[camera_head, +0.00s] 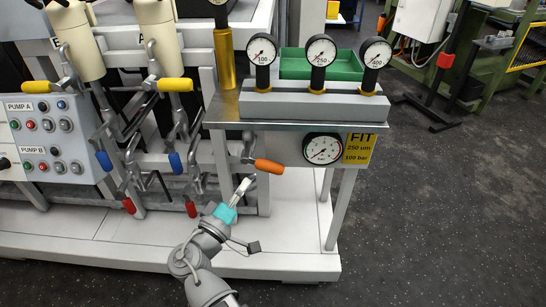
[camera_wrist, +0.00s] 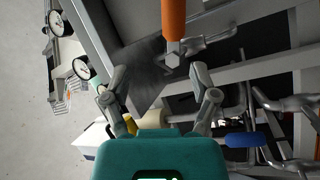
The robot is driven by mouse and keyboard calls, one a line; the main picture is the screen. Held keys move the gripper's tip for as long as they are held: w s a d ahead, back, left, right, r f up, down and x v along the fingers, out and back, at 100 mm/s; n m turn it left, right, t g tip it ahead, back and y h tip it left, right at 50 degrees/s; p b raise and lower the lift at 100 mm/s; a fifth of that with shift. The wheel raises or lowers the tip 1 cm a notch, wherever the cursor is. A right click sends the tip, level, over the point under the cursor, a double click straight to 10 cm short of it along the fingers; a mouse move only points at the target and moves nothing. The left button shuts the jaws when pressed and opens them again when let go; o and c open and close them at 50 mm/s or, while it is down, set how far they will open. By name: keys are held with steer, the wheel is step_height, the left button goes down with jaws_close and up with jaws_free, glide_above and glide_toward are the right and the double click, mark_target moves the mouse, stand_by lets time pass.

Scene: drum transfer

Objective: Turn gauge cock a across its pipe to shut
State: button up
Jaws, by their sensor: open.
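An orange-handled cock (camera_head: 269,166) sits under the front edge of the grey bench, left of a round dial gauge (camera_head: 323,149). I see no letter on it, so I cannot confirm it is cock a. Its handle points right and slightly down in the head view. In the wrist view the orange handle (camera_wrist: 173,18) stands upright at the top, its metal hub below it. My gripper (camera_head: 246,185) is just below and left of the handle in the head view. In the wrist view my gripper (camera_wrist: 159,76) has its fingers apart, with nothing between them, short of the hub.
Yellow (camera_head: 175,85), blue (camera_head: 175,161) and red (camera_head: 191,209) handled valves stand on pipes to the left. Three gauges (camera_head: 319,50) and a green tray (camera_head: 322,65) are on the bench. A bench leg (camera_head: 341,209) stands at right. Open floor (camera_head: 440,220) lies beyond.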

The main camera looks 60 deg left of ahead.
mark_target(272, 168)
steer(key=s+d+h, duration=0.1)
steer(key=s+d+f+g+p, duration=0.1)
steer(key=shift+s+d+f+h, duration=0.1)
steer(key=shift+s+d+h, duration=0.15)
steer(key=shift+d+h, duration=0.15)
steer(key=shift+w+a, duration=0.15)
steer(key=shift+x, duration=6.8)
steer(key=shift+f, duration=0.15)
jaws_close()
